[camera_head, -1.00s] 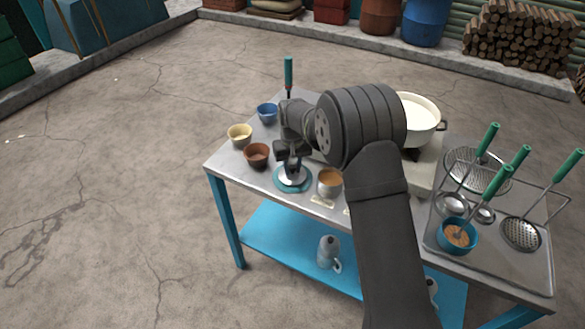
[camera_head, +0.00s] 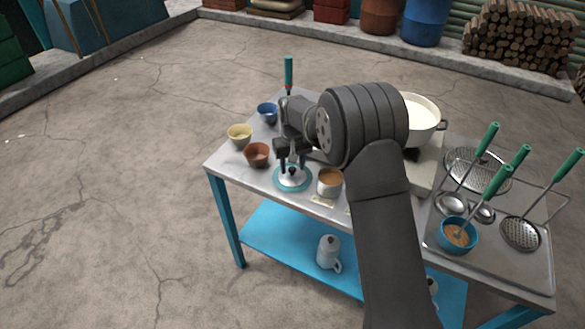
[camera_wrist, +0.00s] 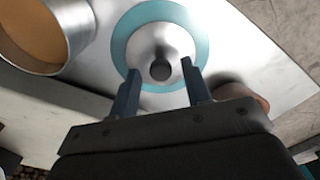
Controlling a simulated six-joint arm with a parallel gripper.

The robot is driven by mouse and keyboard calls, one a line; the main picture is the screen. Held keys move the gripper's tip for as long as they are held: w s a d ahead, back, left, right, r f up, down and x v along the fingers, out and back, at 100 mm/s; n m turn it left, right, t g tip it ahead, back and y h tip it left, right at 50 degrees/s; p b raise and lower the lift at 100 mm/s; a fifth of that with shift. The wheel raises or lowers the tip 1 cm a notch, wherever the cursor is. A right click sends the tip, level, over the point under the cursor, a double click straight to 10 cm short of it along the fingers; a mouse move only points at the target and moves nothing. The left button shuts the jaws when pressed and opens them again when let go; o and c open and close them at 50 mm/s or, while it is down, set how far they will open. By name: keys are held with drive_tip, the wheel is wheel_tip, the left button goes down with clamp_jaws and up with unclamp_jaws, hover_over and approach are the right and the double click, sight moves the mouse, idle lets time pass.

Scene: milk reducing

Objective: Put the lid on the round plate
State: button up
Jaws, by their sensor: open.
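The lid (camera_head: 287,179) is a shiny silver dome with a dark round knob. It rests on the round plate (camera_head: 306,184), which has a teal rim, near the table's front left edge. In the wrist view the lid (camera_wrist: 175,42) sits inside the teal rim of the plate (camera_wrist: 122,42), with the rim showing around it. My gripper (camera_head: 291,163) is just above the lid. In the wrist view my gripper (camera_wrist: 160,66) is open, its fingertips apart on either side of the knob, holding nothing.
A cup of brown contents (camera_head: 329,187) stands right of the plate. A brown bowl (camera_head: 257,154), yellow bowl (camera_head: 239,137) and blue bowl (camera_head: 267,112) stand to the left. A white pot (camera_head: 421,123) and a utensil tray (camera_head: 500,259) are farther right.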

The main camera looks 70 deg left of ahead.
sight(293, 168)
wheel_tip(293, 168, up, 11)
drive_tip(key=shift+f, duration=0.2)
drive_tip(key=shift+f, duration=0.1)
wheel_tip(293, 168, down, 13)
drive_tip(key=shift+r, duration=2.35)
drive_tip(key=shift+f, duration=0.1)
